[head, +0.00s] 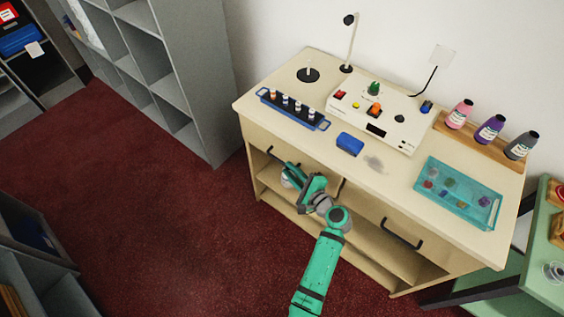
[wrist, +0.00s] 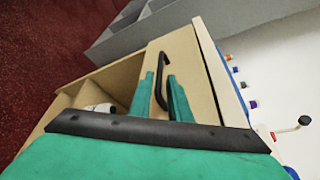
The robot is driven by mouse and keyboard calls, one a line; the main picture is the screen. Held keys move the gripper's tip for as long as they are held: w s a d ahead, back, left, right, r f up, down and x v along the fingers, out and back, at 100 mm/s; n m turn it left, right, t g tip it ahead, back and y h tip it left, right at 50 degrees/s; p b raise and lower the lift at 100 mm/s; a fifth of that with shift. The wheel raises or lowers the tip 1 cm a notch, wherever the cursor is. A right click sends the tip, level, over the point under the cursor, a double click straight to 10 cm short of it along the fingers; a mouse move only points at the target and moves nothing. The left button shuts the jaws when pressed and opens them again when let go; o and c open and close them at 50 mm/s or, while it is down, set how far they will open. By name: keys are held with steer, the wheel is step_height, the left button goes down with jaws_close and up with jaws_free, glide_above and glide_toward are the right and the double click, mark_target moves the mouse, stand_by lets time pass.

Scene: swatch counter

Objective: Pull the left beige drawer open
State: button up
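The left beige drawer (head: 258,141) is in the front of the counter, under its top, and looks closed. Its black bar handle (head: 270,151) is partly hidden by my gripper (head: 290,168) in the head view. In the wrist view the drawer front (wrist: 189,62) fills the middle, with the dark handle (wrist: 161,70) standing out from it. My gripper (wrist: 161,82) is open there, its two teal fingers apart. The lower part of the handle shows between the fingers. I cannot tell whether they touch it.
The counter top (head: 300,145) holds a blue rack (head: 292,110), a control box (head: 370,125), bottles and a teal tray (head: 440,207). A right drawer handle (head: 402,235) and open shelf are nearby. Grey shelving (head: 185,70) stands left; red floor (head: 150,220) is clear.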

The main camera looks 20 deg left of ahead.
mark_target(282, 162)
steer(key=x, duration=0.6)
jaws_close()
